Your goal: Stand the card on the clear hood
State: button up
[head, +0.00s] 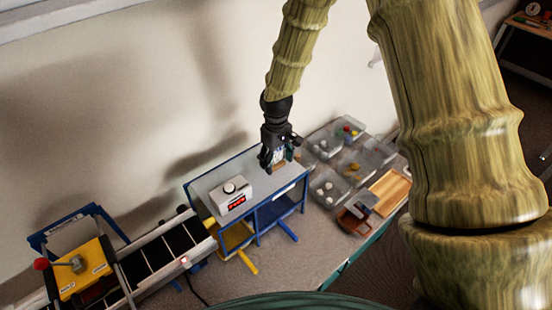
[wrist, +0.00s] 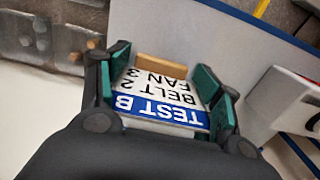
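The card (wrist: 165,92) is white with a blue band and reads "TEST B, BELT 2, FAN 3"; it has a wooden foot (wrist: 161,66). My gripper (wrist: 168,85) has its green-padded fingers on both sides of the card and is shut on it. In the head view my gripper (head: 276,160) hangs over the back right of a pale, blue-edged hood top (head: 287,180) on a blue frame. The card shows small between the fingers (head: 279,156). I cannot tell whether its foot touches the top. The top looks pale rather than plainly clear.
A white box with a knob and red digits (head: 231,195) stands on the hood top, left of my gripper. A conveyor (head: 160,257) runs in from the left, beside a yellow unit (head: 81,269). Clear bins (head: 328,188) and a wooden tray (head: 390,191) lie to the right.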

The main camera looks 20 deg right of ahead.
aim_at(276, 164)
dwell(0.3)
jog(key=shift+r+b, duration=2.2)
jog(key=shift+r, duration=3.95)
jog(key=shift+f, duration=0.1)
